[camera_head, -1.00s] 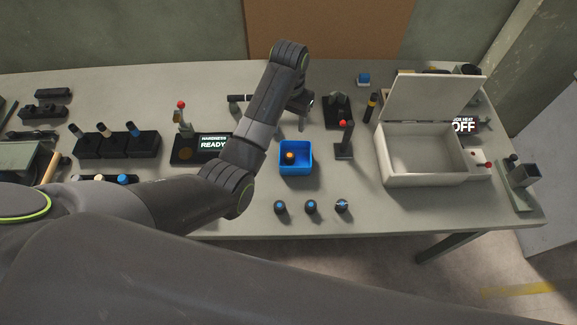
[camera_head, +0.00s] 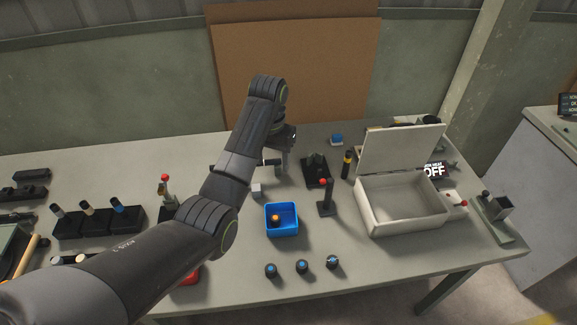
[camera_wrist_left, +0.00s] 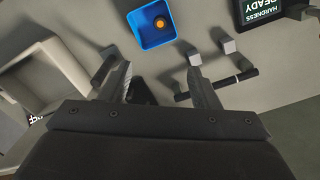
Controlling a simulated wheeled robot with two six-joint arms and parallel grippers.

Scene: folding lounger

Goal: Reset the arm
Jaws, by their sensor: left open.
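My left arm reaches over the table from the lower left in the head view. Its gripper (camera_head: 273,168) hangs over the back middle of the table, pointing down, partly hidden by the wrist. In the left wrist view the two fingers (camera_wrist_left: 157,62) are apart, with nothing seen between them but bare tabletop. A dark rod (camera_wrist_left: 230,82) lies close to the right finger in that view; I cannot tell if they touch. My right gripper is not in view.
A blue bin (camera_head: 282,232) holds a small orange-topped piece. Several dark knobs (camera_head: 302,267) stand in front of it. A red-topped lever (camera_head: 325,197) and an open-lidded white box (camera_head: 400,220) are to the right. A rack (camera_head: 97,222) stands left.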

